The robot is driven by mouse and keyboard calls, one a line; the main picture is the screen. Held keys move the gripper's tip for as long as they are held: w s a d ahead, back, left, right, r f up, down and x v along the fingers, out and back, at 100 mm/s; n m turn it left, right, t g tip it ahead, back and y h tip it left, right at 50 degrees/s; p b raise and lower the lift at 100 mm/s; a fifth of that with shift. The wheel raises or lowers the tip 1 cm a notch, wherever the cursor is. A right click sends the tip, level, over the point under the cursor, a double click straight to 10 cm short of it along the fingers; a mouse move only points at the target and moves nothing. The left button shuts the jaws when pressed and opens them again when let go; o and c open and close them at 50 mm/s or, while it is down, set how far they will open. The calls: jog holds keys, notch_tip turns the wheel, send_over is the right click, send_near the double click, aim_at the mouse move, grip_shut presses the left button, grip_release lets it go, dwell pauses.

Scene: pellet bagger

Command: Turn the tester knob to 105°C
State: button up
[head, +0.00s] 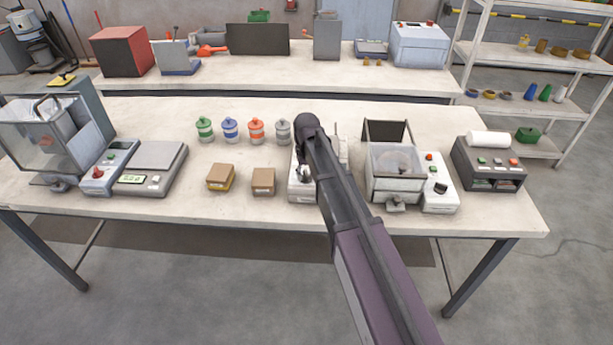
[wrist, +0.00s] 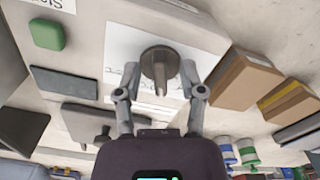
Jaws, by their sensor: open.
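The tester (head: 300,190) is a pale box on the front table, largely covered by my arm in the head view. In the wrist view its knob (wrist: 158,58) is a dark grey round dial with a raised bar, set on a white scale plate (wrist: 118,52). The bar points toward the bottom of the picture. The scale marks are too small and covered to read. My gripper (wrist: 160,72) is open, with one finger on each side of the knob; a gap shows beside the bar, and I cannot tell whether the fingertips touch the knob's rim.
A green button (wrist: 47,34) sits on the tester. Two cardboard boxes (head: 220,178) (head: 263,181) stand left of it, with several coloured-band jars (head: 230,130) behind. A machine with a clear bowl (head: 396,180) stands close on the right.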

grip_shut()
jog(key=shift+m, duration=0.4)
jog(key=m, duration=0.2)
jog(key=shift+m, duration=0.3)
jog(key=m, duration=0.4)
jog(key=shift+a+m, duration=0.15)
jog(key=shift+m, duration=0.15)
jog(key=m, duration=0.4)
jog(key=shift+m, duration=0.3)
jog(key=shift+a+m, duration=0.1)
jog(key=shift+m, duration=1.8)
